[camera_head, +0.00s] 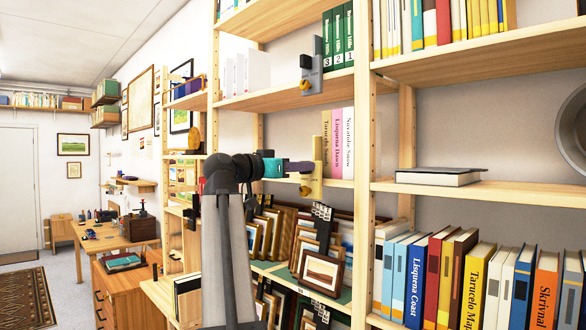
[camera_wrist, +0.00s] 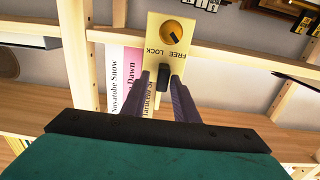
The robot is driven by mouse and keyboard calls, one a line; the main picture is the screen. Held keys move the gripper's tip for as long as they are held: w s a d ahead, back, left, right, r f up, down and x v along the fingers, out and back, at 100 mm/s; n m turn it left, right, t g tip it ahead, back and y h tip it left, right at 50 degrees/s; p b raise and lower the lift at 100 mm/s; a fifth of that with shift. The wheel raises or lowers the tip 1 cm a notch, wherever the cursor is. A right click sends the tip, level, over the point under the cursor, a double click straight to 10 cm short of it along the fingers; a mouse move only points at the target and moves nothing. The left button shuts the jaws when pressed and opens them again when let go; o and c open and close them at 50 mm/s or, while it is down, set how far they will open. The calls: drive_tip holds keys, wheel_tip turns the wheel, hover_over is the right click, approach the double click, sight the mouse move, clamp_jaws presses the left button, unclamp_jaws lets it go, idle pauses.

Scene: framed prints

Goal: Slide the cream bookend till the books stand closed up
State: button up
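The cream bookend (camera_head: 317,160) stands on the middle shelf, left of a few books. A black tab (camera_wrist: 163,77) sticks out below the words.
A grey bookend (camera_head: 316,72) with green books (camera_head: 338,40) is on the shelf above. Framed pictures (camera_head: 321,271) crowd the shelf below. A wooden post (camera_head: 362,120) stands right of the books. The middle shelf's left part is largely hidden by my arm.

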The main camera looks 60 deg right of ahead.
drive_tip(key=shift+o, duration=0.2)
drive_tip(key=b+v, duration=0.2)
drive_tip(key=v, duration=1.2)
idle(0.3)
drive_tip(key=shift+w, duration=0.2)
